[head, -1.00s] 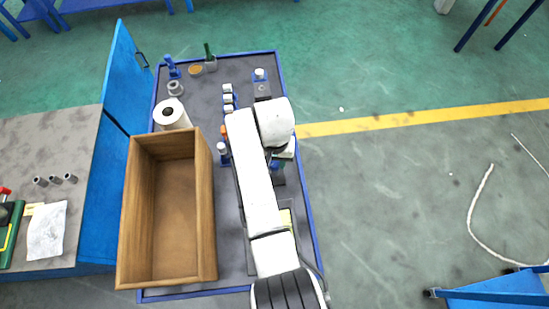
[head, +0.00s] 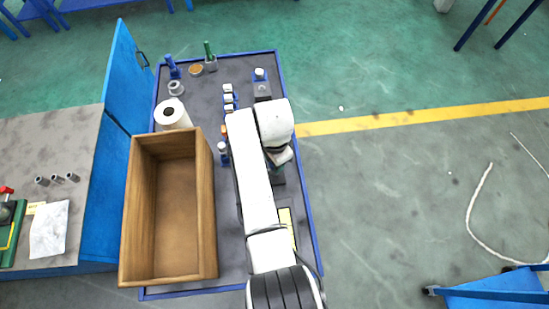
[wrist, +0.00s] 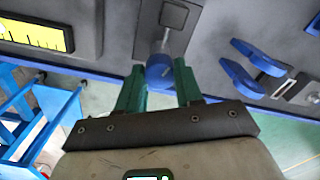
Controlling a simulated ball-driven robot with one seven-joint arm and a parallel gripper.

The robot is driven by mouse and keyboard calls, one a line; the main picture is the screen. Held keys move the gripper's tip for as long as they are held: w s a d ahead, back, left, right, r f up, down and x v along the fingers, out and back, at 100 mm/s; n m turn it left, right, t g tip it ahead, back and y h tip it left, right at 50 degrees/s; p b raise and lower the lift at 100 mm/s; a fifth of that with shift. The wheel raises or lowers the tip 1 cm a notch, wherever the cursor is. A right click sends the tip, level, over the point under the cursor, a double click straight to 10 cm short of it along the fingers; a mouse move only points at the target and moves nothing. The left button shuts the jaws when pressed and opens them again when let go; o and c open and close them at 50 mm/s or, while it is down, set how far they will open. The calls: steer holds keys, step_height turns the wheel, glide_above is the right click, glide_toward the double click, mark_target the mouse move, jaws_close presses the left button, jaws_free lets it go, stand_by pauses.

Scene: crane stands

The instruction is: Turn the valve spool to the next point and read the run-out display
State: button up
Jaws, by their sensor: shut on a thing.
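In the wrist view, the two green fingers of my gripper (wrist: 158,82) are on either side of a blue round end piece (wrist: 159,72), and I am shut on it. A grey metal shaft (wrist: 164,42) runs from this piece to a dark block (wrist: 172,15); I take it for the valve spool. A yellow display (wrist: 36,35) with black marks is at the upper left, cut by the frame edge; I cannot make out a reading. In the head view, the yellow display (head: 286,226) shows beside my arm, which hides the spool and my fingers.
A wooden box (head: 210,235) stands on the left of the grey blue-edged bench (head: 232,265), with a paper roll (head: 172,113) behind it. Small fittings (head: 229,98) stand towards the back. Blue clamps (wrist: 240,78) lie right of my gripper. Open floor is to the right.

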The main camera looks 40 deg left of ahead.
steer(key=shift+m, duration=0.9)
steer(key=o, duration=1)
steer(key=shift+o, duration=0.2)
step_height(320, 180, up, 11)
steer(key=shift+b, duration=0.3)
steer(key=shift+f, duration=0.15)
